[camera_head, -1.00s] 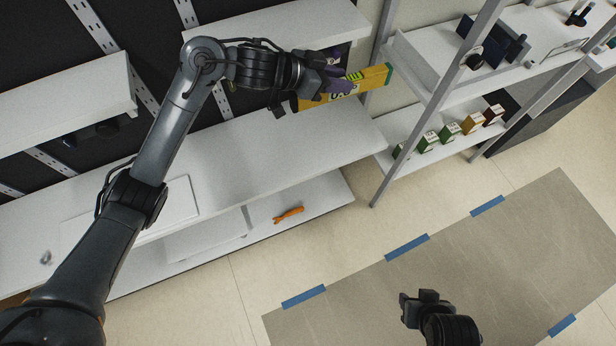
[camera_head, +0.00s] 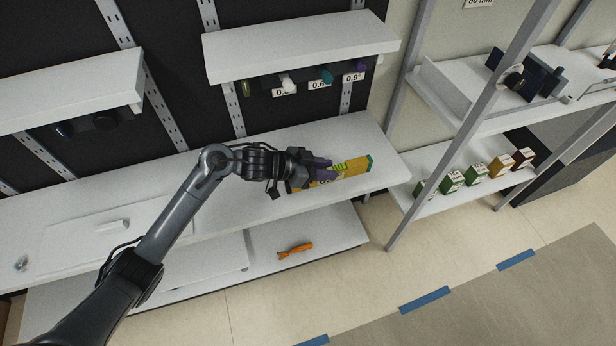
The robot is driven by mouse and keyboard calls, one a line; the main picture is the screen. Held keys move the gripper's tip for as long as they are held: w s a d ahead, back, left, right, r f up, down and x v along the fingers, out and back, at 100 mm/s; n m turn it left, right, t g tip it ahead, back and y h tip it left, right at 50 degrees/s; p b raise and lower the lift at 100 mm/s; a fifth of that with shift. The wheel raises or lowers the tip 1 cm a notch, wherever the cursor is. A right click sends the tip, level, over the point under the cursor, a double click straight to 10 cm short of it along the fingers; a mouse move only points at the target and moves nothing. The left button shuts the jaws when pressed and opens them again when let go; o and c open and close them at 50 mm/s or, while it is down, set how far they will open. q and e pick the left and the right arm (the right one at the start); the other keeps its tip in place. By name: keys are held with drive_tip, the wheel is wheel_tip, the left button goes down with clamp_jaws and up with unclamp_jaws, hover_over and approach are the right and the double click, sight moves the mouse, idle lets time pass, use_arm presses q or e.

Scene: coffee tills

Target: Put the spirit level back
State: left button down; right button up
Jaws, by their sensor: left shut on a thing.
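The spirit level (camera_head: 354,167) is a yellow bar with a green-teal end cap and dark lettering partly covered by the gripper. My left gripper (camera_head: 318,175) is shut on it near its left part. The level points to the right, over the right part of the white workbench top (camera_head: 250,205). I cannot tell whether it touches the bench. Purple shows on the gripper's fingers. My right gripper is out of the picture.
A white shelf (camera_head: 300,48) hangs above the bench, with labelled hooks and tools beneath it. An orange tool (camera_head: 295,250) lies on the lower shelf. A rack post (camera_head: 470,120) stands right, before several small boxes (camera_head: 476,174). The bench's right part is mostly bare.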

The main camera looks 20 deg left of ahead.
use_arm(q)
drive_tip(key=a+f, duration=0.1)
drive_tip(key=w+a+f, duration=0.1)
drive_tip(key=a, duration=0.1)
drive_tip(key=w+a+f+b, duration=0.1)
drive_tip(key=a, duration=0.1)
drive_tip(key=shift+a+f, duration=0.25)
drive_tip(key=shift+s+f+b, duration=0.1)
drive_tip(key=shift+f+b, duration=0.4)
drive_tip(key=shift+f, duration=1.45)
drive_tip(key=shift+f, duration=0.1)
drive_tip(key=c, duration=0.8)
unclamp_jaws()
drive_tip(key=shift+f, duration=0.1)
drive_tip(key=shift+c, duration=0.2)
drive_tip(key=shift+s+a+r, duration=0.1)
drive_tip(key=shift+r, duration=0.2)
drive_tip(key=p+v, duration=0.2)
drive_tip(key=v, duration=0.9)
drive_tip(key=shift+s+a, duration=0.2)
drive_tip(key=shift+s, duration=0.05)
drive_tip(key=shift+r, duration=0.1)
